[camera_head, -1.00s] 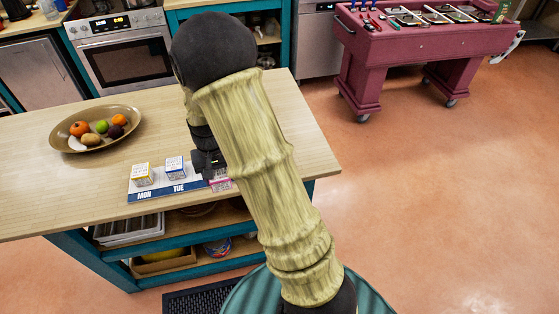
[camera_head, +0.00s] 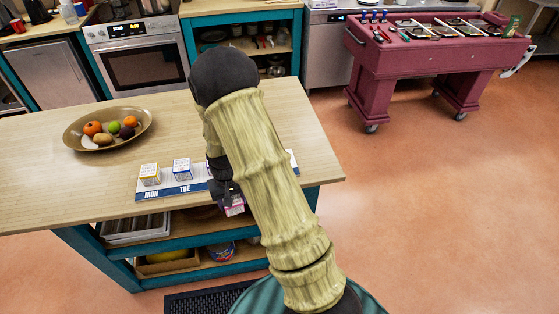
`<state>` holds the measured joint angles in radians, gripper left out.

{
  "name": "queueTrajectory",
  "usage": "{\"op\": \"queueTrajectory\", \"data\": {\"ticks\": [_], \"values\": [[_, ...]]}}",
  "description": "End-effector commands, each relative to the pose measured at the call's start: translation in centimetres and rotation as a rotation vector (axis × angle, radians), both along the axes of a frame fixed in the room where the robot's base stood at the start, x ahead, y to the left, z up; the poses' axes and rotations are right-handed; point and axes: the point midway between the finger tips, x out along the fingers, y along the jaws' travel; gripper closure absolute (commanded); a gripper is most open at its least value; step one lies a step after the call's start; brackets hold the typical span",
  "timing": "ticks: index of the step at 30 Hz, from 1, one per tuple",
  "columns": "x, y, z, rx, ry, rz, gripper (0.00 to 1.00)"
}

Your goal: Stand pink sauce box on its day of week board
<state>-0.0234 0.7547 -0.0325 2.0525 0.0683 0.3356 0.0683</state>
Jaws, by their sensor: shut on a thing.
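The pink sauce box (camera_head: 235,209) shows small below my gripper (camera_head: 231,198), which is shut on it. My gripper and arm hide much of the box. In the picture, the box overlaps the counter's front edge, just below the board's front edge; its height above the counter is hard to tell. The white and blue day of week board (camera_head: 203,187) lies along that edge, with MON and TUE readable. My arm covers its middle, and a bit of its right end shows beyond. A yellow-and-white box (camera_head: 150,174) stands at MON and a blue-and-white box (camera_head: 182,168) at TUE.
A brass bowl of fruit (camera_head: 75,130) sits at the left of the wooden counter (camera_head: 60,185). Shelves with trays and a basket (camera_head: 165,262) are under the counter. The floor on the right is clear.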

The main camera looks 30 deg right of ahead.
Motion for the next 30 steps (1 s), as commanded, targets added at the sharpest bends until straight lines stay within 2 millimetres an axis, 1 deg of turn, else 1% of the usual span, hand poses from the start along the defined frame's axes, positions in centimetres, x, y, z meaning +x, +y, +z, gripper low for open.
{"op": "queueTrajectory", "data": {"ticks": [1,6,10,11,21,30], "values": [[-0.1,0.0,-1.4,0.000,0.006,0.018,0.73],[-0.2,0.1,-5.9,0.001,0.007,0.091,0.73],[0.0,0.0,-8.1,0.000,0.002,0.128,0.73],[0.0,0.0,-8.4,0.000,0.001,0.132,0.73],[0.1,0.4,-8.1,0.000,-0.001,0.140,0.73],[0.1,0.3,-8.1,0.000,-0.001,0.136,0.73]]}}
